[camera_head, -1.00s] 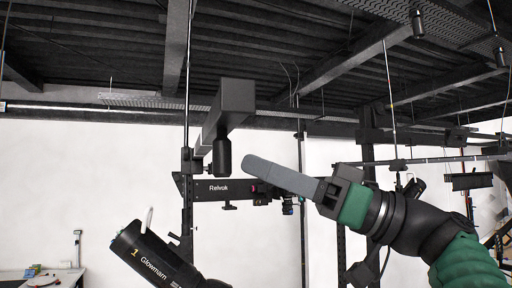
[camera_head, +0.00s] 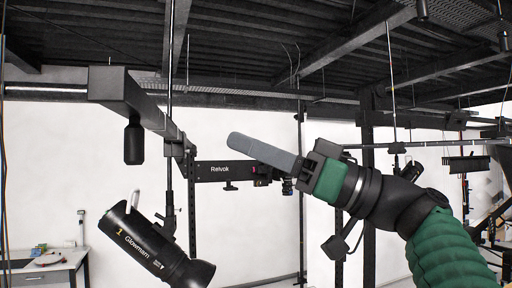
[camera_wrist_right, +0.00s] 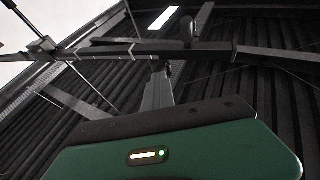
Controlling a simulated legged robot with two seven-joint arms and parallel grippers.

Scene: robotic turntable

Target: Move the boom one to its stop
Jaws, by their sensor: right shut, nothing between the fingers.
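The boom (camera_head: 140,104) is a dark square beam under the ceiling. Its near end is at the left of the head view, and it runs back toward the middle. A black handle (camera_head: 134,142) hangs below its near end. A black lamp (camera_head: 155,246) marked "1 Glowmam" hangs tilted below the boom. My right gripper (camera_head: 232,140) is shut and empty, its grey fingers pointing left. It appears in the picture to the right of the handle, with a clear gap. The fingers also show in the wrist view (camera_wrist_right: 158,88). My left gripper is out of view.
A dark crossbar marked "Relvok" (camera_head: 225,171) is behind the fingertips in the picture. Dark uprights (camera_head: 368,200) stand behind my right arm. A bench (camera_head: 50,262) is at the lower left. A dark beam (camera_wrist_right: 200,48) crosses the wrist view.

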